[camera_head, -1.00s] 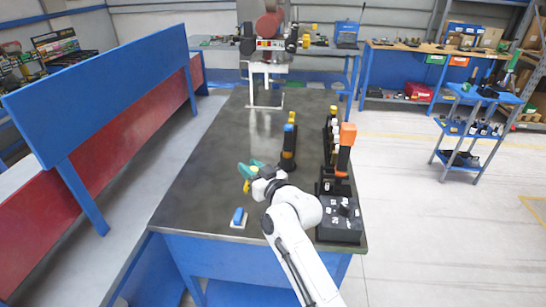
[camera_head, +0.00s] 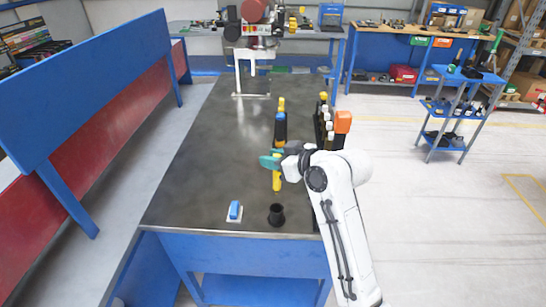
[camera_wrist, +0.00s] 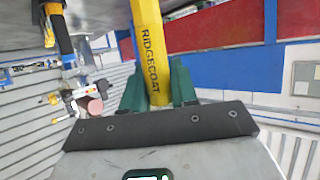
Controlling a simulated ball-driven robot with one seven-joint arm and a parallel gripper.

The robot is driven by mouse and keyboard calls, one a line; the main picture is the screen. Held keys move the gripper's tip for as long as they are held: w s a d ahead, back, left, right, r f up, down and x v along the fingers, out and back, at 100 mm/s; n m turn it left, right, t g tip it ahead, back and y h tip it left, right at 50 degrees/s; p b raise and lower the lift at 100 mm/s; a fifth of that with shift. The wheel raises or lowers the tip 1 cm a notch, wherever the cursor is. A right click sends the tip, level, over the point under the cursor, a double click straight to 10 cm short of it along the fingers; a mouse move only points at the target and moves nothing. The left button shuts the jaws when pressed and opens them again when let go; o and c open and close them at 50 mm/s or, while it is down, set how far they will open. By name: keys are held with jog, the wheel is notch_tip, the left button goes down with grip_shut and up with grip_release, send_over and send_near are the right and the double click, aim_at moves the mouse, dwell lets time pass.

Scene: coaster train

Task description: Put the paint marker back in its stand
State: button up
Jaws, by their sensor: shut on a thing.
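My gripper (camera_head: 271,161), with teal fingers, is shut on a yellow paint marker above the dark table. The marker (camera_head: 277,183) hangs roughly upright below the fingers in the head view. In the wrist view the marker (camera_wrist: 152,50), lettered RIDGECOAT, runs between the teal fingers of my gripper (camera_wrist: 158,88). A small black cup (camera_head: 276,215), which looks like the stand, is on the table near its front edge. The cup's mouth shows no marker in it. The marker is apart from the cup, farther back.
A blue-topped item on a white base (camera_head: 235,212) lies left of the cup. A dark object with blue and yellow parts (camera_head: 280,125) stands behind my gripper. A dark rack with an orange-topped item (camera_head: 342,122) is to the right, partly hidden by my arm. The table's left side is clear.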

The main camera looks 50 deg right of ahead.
aim_at(274, 188)
notch_tip(274, 188, down, 4)
jog(key=shift+r+b, duration=0.2)
jog(key=shift+b, duration=0.95)
jog(key=shift+f+b, duration=2.35)
jog(key=shift+f, duration=1.2)
jog(key=o, duration=1)
jog(key=shift+o, duration=0.2)
jog(key=shift+s, duration=0.1)
jog(key=v, duration=1)
jog(key=shift+s+r+b, duration=0.2)
jog(key=shift+s+b, duration=0.1)
jog(key=shift+b, duration=0.05)
